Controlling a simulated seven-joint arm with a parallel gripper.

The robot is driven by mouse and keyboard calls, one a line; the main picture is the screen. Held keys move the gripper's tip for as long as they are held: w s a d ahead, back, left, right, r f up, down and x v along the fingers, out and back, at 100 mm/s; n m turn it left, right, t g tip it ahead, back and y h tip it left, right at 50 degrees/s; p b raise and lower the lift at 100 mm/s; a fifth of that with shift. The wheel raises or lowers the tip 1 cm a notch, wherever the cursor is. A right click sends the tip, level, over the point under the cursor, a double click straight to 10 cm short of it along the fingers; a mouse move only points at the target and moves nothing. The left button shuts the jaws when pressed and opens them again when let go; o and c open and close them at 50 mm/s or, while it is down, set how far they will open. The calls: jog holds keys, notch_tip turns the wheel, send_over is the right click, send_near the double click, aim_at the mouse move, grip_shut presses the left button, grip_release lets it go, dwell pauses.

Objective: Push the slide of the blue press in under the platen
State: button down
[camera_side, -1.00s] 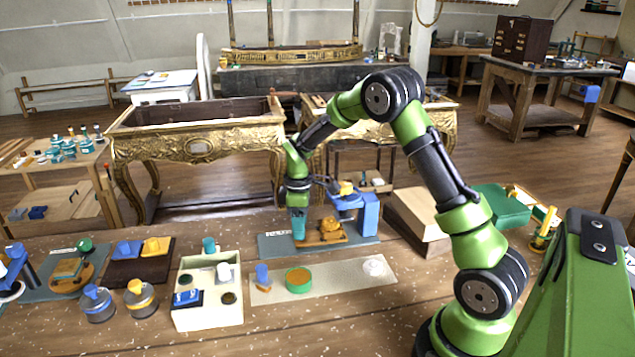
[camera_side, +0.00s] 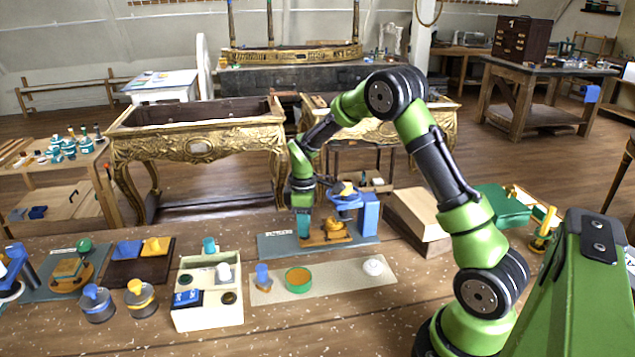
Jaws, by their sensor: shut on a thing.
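The blue press stands on a grey-blue base plate (camera_side: 276,246) at the middle of the bench, with its blue column (camera_side: 368,214) at the right. Its blue platen (camera_side: 345,201) juts left from the column, with a yellow part above. The wooden slide (camera_side: 322,240) lies on the plate and carries a golden, rounded piece (camera_side: 336,226). That piece is partly beneath the platen; how far in is hard to tell. My gripper (camera_side: 303,213) points down at the slide's left end, shut on an upright teal piece (camera_side: 303,228). I cannot tell whether that piece belongs to the slide.
A wooden box (camera_side: 420,215) stands close right of the press. A second blue press (camera_side: 14,268) stands at the far left. Bare bench shows at the front.

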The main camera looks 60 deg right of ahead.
aim_at(314, 235)
jog(key=shift+s+d, duration=0.95)
jog(key=shift+d, duration=0.05)
jog(key=c, duration=0.9)
grip_release()
jog(key=shift+r, duration=0.1)
notch_tip(314, 235, up, 17)
